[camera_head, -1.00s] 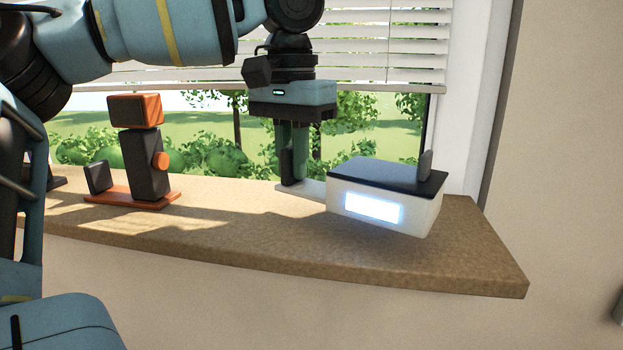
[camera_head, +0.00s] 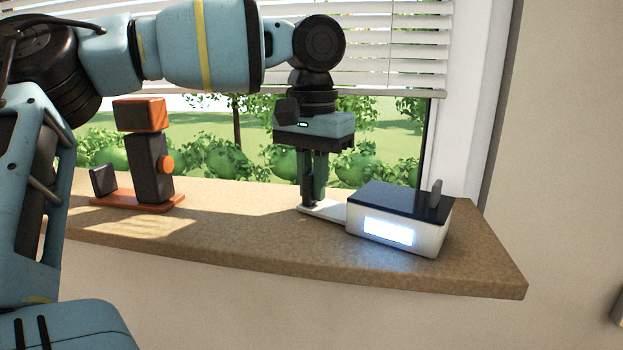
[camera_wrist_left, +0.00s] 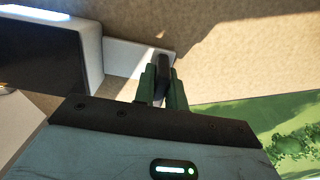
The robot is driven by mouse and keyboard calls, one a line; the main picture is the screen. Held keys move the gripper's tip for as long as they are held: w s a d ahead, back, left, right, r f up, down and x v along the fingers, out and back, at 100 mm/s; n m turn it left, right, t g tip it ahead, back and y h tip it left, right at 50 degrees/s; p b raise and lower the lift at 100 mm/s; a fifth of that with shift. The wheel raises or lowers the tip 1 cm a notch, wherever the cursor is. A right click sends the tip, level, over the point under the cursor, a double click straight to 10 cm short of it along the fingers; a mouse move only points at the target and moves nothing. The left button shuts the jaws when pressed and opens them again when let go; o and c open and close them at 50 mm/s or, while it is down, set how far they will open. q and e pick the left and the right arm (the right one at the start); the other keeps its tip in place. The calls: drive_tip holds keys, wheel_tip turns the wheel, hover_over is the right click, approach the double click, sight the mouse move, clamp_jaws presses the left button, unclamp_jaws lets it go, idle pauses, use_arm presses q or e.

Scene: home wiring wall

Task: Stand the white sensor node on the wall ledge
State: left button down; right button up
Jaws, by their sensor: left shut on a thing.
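The white sensor node (camera_head: 395,222) has a dark top, a lit panel on its front and a small dark upright tab at its right end. It is at the right part of the brown wall ledge (camera_head: 250,235), upright and on or just above the surface. A flat white plate extends from its left side. My left gripper (camera_head: 312,203) points down and is shut on a dark upright piece on this plate. In the left wrist view the fingers (camera_wrist_left: 162,88) clasp that piece, with the node (camera_wrist_left: 92,45) at the upper left. My right gripper is not in view.
An orange and dark device (camera_head: 150,160) stands on the ledge at the left. Window blinds (camera_head: 395,55) hang behind my arm. The ledge ends at the right near the wall; its middle and front are clear.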

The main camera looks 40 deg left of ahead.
use_arm(q)
drive_tip(key=shift+f, duration=0.15)
drive_tip(key=c, duration=1.5)
unclamp_jaws()
drive_tip(key=shift+o, duration=0.2)
wheel_tip(320, 180, up, 12)
drive_tip(key=shift+b, duration=0.3)
